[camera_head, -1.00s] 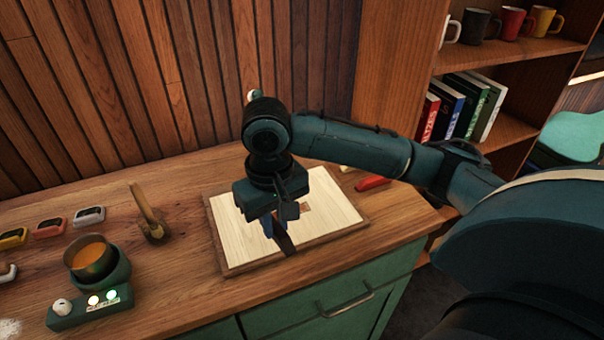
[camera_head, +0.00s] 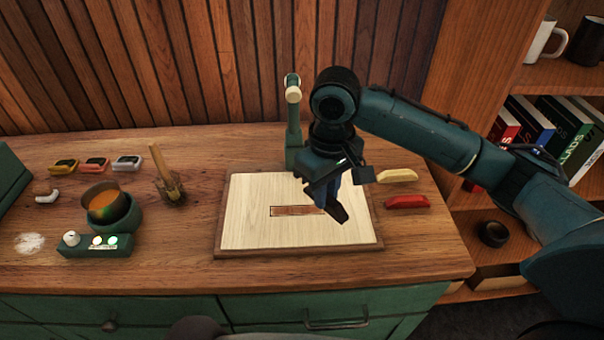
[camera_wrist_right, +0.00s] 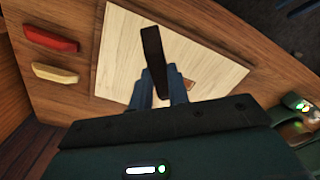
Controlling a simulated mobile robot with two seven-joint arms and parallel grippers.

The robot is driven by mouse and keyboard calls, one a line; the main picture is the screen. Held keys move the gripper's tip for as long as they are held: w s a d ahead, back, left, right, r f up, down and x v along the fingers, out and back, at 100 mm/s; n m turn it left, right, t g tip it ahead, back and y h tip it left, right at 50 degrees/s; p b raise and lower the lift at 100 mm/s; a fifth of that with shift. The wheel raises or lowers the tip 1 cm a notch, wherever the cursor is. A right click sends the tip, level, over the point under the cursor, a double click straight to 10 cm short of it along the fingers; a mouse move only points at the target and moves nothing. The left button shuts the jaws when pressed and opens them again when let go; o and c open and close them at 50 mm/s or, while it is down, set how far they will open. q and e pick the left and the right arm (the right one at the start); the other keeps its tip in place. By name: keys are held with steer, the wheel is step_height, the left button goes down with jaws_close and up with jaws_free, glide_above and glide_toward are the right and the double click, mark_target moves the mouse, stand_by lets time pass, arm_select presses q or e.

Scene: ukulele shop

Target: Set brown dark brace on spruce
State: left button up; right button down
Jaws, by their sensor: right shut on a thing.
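The pale spruce board (camera_head: 255,235) lies in a brown wooden tray on the counter. A reddish-brown rectangle (camera_head: 290,211) is marked at its middle. My right gripper (camera_head: 328,192) is above the right part of the board, shut on a dark brown brace (camera_head: 341,211). In the right wrist view the brace (camera_wrist_right: 153,50) sits between the blue fingers (camera_wrist_right: 157,88) and sticks out over the spruce (camera_wrist_right: 120,45). The fingers partly hide the marked rectangle there. The gap between brace and board cannot be judged exactly. My left gripper is not in view.
A red brace (camera_head: 407,201) and a cream brace (camera_head: 397,176) lie right of the board. A green post (camera_head: 293,130) stands behind the board. The counter front is clear.

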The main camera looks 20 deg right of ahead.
steer(key=w+a+n+b, duration=0.1)
steer(key=w+n, duration=0.1)
steer(key=n, duration=0.1)
steer(key=w+a+f+n+b, duration=0.1)
steer(key=w+n, duration=0.1)
steer(key=n, duration=0.2)
steer(key=w+a+f+n+b, duration=0.1)
steer(key=w+n, duration=0.1)
steer(key=n, duration=0.1)
steer(key=shift+w+a+f+n, duration=0.2)
steer(key=shift+w+n, duration=0.1)
steer(key=shift+f+b, duration=0.35)
steer(key=shift+b, duration=0.4)
step_height(320, 180, down, 2)
steer(key=b, duration=0.3)
steer(key=shift+f, duration=1.15)
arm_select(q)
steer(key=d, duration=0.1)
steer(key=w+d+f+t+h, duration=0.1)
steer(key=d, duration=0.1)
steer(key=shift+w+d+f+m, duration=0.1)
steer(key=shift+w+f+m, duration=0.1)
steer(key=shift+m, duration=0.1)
arm_select(e)
steer(key=shift+f, duration=0.15)
